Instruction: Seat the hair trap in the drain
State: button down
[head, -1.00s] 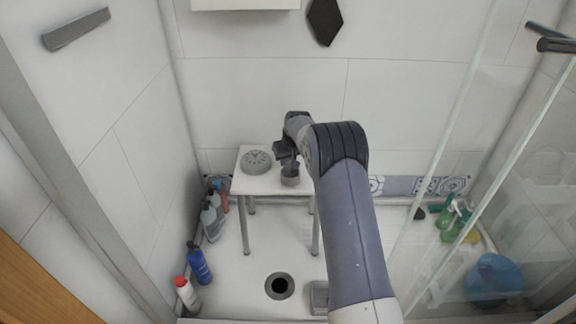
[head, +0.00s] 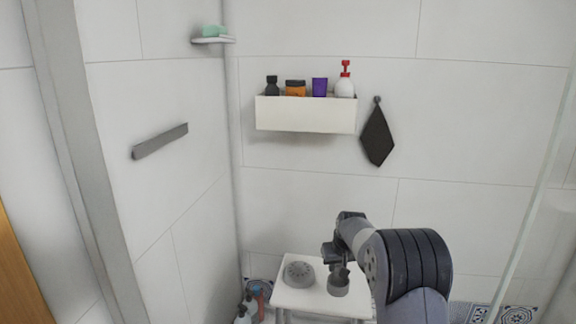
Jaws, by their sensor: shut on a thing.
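The hair trap (head: 338,285), a small grey cup-like piece, is at the right part of a white stool top (head: 318,303). My gripper (head: 338,267) comes down on it from above and is shut on its upper part. I cannot tell whether the trap still rests on the stool or is just clear of it. A round grey drain cover (head: 299,274) with slots lies on the stool to the left of the trap, apart from it. The drain is out of view below the picture.
Bottles (head: 250,309) stand on the floor left of the stool. A white shelf (head: 305,114) with toiletries hangs above, with a dark cloth (head: 377,137) beside it. A grey bar (head: 160,141) is on the left wall. A glass panel (head: 535,190) stands at the right.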

jog(key=s+m+p, duration=0.1)
jog(key=s+m, duration=0.1)
jog(key=s, duration=1.9)
jog(key=w+r+p+v, duration=0.1)
jog(key=p+v, duration=1)
jog(key=p, duration=1.1)
jog(key=shift+w+a+r+h, duration=0.3)
jog(key=shift+w, duration=0.2)
jog(key=shift+d, duration=0.15)
